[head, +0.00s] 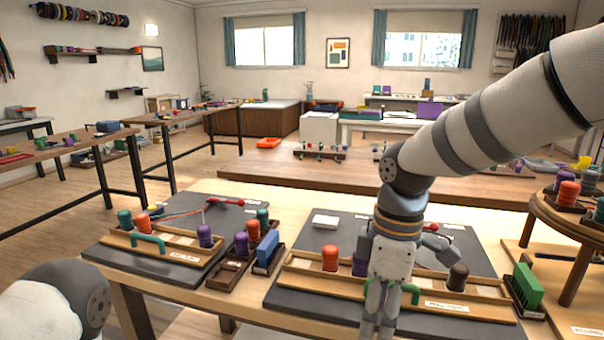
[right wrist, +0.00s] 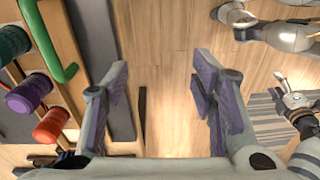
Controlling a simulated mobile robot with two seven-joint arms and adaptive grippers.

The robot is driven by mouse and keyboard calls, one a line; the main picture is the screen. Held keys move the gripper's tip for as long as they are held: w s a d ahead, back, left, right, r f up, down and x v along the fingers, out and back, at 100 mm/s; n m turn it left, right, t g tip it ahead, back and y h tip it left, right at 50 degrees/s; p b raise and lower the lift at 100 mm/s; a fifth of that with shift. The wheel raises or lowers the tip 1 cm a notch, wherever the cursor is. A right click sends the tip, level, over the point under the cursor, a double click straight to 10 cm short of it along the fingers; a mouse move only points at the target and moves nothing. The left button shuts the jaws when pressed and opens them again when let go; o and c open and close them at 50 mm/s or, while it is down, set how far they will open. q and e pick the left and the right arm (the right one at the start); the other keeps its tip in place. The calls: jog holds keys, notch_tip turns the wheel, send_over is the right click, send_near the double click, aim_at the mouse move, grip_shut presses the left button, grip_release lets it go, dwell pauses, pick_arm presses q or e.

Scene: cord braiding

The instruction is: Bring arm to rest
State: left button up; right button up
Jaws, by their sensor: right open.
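My right arm comes in from the right in the head view. Its gripper (head: 378,318) points down in front of the right braiding board (head: 285,292). In the right wrist view the right gripper (right wrist: 158,85) is open, with nothing between its fingers and wooden floor below. The gripper hides part of the board and a purple bobbin (head: 361,262). A rounded link of my left arm (head: 50,305) shows at the lower left of the head view.
On the right board stand an orange bobbin (head: 330,258) and a dark bobbin (head: 458,276). The left board (head: 100,252) holds bobbins and thin cords. A green brush-like block (head: 527,286) stands right of the gripper. A round wooden stand (head: 570,225) is at far right.

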notch_tip(320, 180, down, 12)
jog(key=s+f+m+g, duration=0.1)
jog(key=s+m, duration=0.2)
jog(key=s+d+f+m+y, duration=0.1)
jog(key=s+f+m, duration=0.1)
jog(key=s+f, duration=0.35)
jog(key=s+d+f+m, duration=0.2)
jog(key=s+f+m, duration=0.1)
jog(key=s+f, duration=0.25)
jog(key=s+d+f+m+h, duration=0.1)
jog(key=s+d+f+m, duration=0.1)
jog(key=s, duration=0.8)
jog(key=s+d+f+m, duration=0.2)
jog(key=s+d+m, duration=0.3)
jog(key=s, duration=0.5)
jog(key=shift+s+d+f+g+h, duration=0.15)
jog(key=shift+d+g+h, duration=0.25)
